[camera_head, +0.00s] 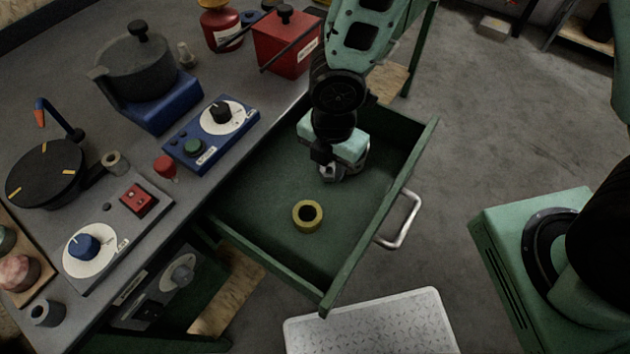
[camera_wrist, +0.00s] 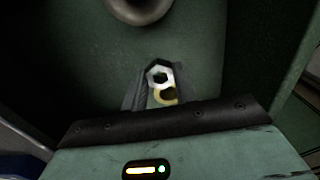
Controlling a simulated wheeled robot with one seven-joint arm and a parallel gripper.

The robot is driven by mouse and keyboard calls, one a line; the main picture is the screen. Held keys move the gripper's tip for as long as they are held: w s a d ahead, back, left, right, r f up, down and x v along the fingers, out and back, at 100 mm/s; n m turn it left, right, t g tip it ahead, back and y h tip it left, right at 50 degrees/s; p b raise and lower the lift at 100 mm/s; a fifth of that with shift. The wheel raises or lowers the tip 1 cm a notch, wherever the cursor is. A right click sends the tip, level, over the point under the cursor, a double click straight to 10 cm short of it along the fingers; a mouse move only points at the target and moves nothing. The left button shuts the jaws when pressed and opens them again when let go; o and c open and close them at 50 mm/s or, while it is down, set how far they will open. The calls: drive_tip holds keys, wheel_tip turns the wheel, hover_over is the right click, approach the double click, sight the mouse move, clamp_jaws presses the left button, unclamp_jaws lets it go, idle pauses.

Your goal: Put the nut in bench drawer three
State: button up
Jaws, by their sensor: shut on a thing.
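A green bench drawer (camera_head: 382,227) stands pulled out, with a silver handle on its front; no number on it can be read. My gripper (camera_head: 330,174) points down inside the drawer, near its far right part. In the wrist view my gripper (camera_wrist: 157,84) is shut on a silver hexagonal nut (camera_wrist: 160,68) with a dark hole. A small yellow curved part (camera_wrist: 166,96) shows just below the nut between the fingers; what it belongs to is unclear. The nut cannot be made out clearly in the head view.
A yellow ring (camera_head: 307,216) lies on the drawer floor, to the lower left of my gripper. The drawer floor around it is bare. The bench top (camera_head: 75,95) holds a pot, a red box and control boxes. A metal-textured plate (camera_head: 370,322) lies below the drawer.

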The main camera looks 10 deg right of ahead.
sight(328, 193)
wheel_tip(328, 193, down, 7)
drive_tip(key=shift+f+b, duration=0.2)
drive_tip(key=shift+b, duration=0.55)
drive_tip(key=shift+f, duration=0.15)
drive_tip(key=o, duration=1.1)
